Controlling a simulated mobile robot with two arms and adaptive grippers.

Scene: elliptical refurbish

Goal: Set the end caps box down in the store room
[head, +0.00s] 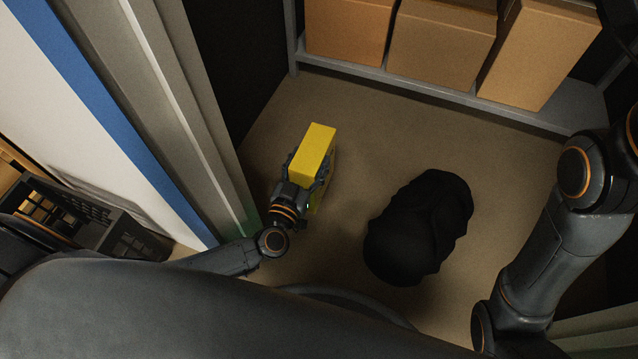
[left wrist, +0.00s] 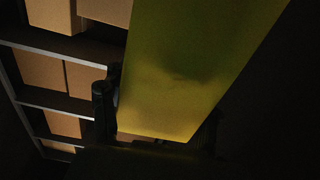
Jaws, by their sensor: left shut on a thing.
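The end caps box is a yellow box (head: 315,142) in the middle left of the head view. My left gripper (head: 304,175) is shut on it, with its fingers along the box's sides. The box also fills much of the left wrist view (left wrist: 190,75), where a dark finger shows at its left edge. Whether the box touches the floor (head: 350,140) is hard to tell. My right arm shows at the right of the head view, but its gripper is not in view.
A black bag-like bundle (head: 418,228) lies on the floor right of the box. A grey shelf (head: 440,92) with several cardboard boxes (head: 440,42) stands at the back. A door frame (head: 185,100) is close on the left. Floor between box and shelf is clear.

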